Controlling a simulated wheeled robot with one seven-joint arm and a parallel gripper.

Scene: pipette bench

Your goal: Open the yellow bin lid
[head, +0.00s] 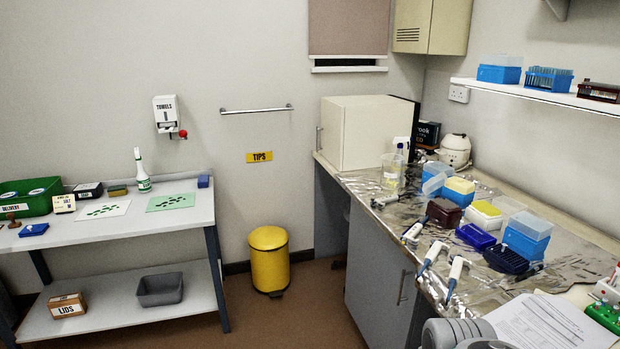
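The yellow bin (270,268) stands on the brown floor against the back wall, between the left table and the right bench. It is a round upright bin. Its yellow lid (268,238) is down and closed on top. A yellow sign reading "TIPS" (259,157) is on the wall above it. At the bottom edge of the head view, grey rounded parts that look like my arm show in front of the bench. My gripper's fingers cannot be seen, and it is far from the bin.
A white two-level table (140,228) with trays and boxes stands at left. The right bench (345,183) carries pipettes, tip boxes, bottles and papers; its cabinet door (372,270) is below. The floor (300,318) in front of the bin is clear. A towel rail (257,109) is above.

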